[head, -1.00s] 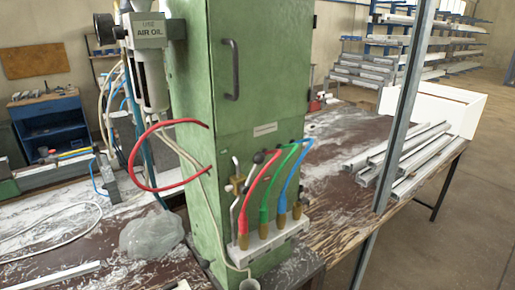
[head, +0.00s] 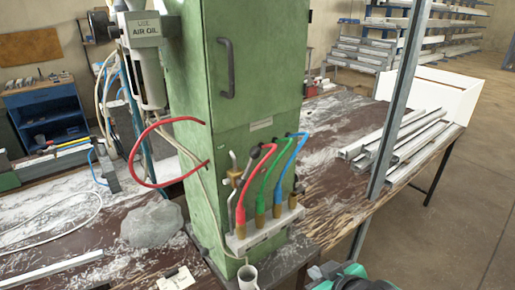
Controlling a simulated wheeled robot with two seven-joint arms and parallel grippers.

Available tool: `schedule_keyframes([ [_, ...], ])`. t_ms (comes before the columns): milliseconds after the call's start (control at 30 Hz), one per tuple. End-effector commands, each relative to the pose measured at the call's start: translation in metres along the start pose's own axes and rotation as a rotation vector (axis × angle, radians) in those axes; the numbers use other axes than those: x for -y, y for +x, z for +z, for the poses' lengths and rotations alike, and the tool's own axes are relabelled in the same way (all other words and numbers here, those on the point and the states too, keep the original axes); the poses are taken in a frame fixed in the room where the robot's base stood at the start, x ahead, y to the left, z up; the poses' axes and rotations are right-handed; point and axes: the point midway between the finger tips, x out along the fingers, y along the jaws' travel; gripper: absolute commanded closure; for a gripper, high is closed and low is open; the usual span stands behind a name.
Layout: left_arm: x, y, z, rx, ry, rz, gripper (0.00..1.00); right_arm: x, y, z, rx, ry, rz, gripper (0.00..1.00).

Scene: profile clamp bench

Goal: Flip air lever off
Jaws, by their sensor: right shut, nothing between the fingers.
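A green cabinet (head: 226,120) stands on the bench, with a brass valve (head: 235,178) low on its front. A grey metal lever (head: 233,160) rises from the valve, close to a black knob (head: 254,152). I cannot tell whether the knob belongs to the lever. Red (head: 250,180), green (head: 269,172) and blue (head: 285,170) hoses run beside it to a pale manifold block (head: 262,233). My right gripper (head: 322,271) shows at the bottom edge, partly cut off, below and right of the manifold and well apart from the lever. It is shut and empty.
A red hose loop (head: 146,165) hangs left of the cabinet under the air oil unit (head: 144,30).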

Motion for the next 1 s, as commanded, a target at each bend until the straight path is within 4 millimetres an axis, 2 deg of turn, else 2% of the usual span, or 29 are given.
schedule_keyframes([
  [33,0.000,0.000,0.000,0.000,0.000,0.000,1.00,-0.001,-0.004,-0.019,-0.042,-0.026,0.000,1.00],
  [100,0.000,-0.001,0.000,0.000,0.000,0.000,1.00,0.001,-0.010,-0.042,-0.092,-0.058,-0.005,1.00],
  [500,0.000,-0.001,0.000,0.000,0.000,0.000,1.00,0.012,-0.050,-0.152,-0.347,-0.253,-0.012,1.00],
  [800,0.000,-0.001,0.000,0.000,0.000,0.000,1.00,0.023,-0.088,-0.216,-0.504,-0.407,0.000,1.00],
  [1000,0.000,-0.001,0.000,0.000,0.000,0.000,1.00,0.030,-0.112,-0.246,-0.583,-0.498,0.013,1.00],
])
